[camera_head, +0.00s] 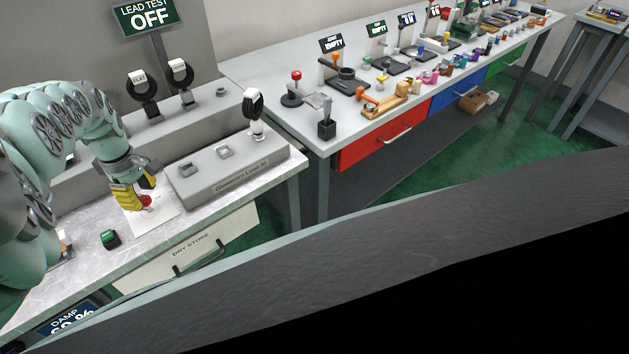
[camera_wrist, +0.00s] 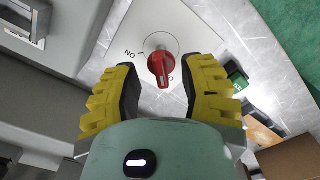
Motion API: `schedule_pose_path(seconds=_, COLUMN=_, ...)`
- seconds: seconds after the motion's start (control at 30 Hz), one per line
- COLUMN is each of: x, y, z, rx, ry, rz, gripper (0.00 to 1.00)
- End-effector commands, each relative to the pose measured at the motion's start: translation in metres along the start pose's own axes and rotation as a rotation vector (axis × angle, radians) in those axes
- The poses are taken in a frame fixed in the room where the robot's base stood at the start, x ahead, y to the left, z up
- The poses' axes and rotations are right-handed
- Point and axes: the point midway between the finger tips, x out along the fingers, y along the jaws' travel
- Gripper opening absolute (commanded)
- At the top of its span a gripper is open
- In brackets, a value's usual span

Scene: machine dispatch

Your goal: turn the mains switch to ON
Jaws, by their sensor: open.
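The mains switch is a red knob (camera_wrist: 161,65) on a white plate (camera_wrist: 190,25). In the wrist view its lever points down the picture, towards a partly hidden label beginning with O, away from the ON mark (camera_wrist: 130,54) at its upper left. My gripper (camera_wrist: 163,78) is open, with one yellow finger on each side of the knob; contact cannot be made out. In the head view my gripper (camera_head: 140,197) is low over the white plate (camera_head: 152,226), and the red knob (camera_head: 146,202) shows beside its fingers. The lead test sign (camera_head: 147,15) reads OFF.
A green rocker switch (camera_head: 109,239) sits on the worktop near the plate. A dry store drawer (camera_head: 190,250) is below. A long bench (camera_head: 300,120) with several small fixtures runs off right.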

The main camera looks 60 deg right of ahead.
Motion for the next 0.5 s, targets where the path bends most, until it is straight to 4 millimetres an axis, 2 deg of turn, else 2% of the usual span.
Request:
schedule_pose_path(seconds=0.13, x=0.0071, y=-0.0002, z=0.0022, rx=0.004, ry=-0.001, rz=-0.003, gripper=0.41)
schedule_pose_path(seconds=0.47, x=0.0072, y=-0.0002, z=0.0017, rx=0.004, ry=0.000, rz=-0.003, gripper=0.41)
schedule_pose_path(seconds=0.5, x=0.0072, y=-0.0003, z=0.0016, rx=0.004, ry=0.000, rz=-0.003, gripper=0.44)
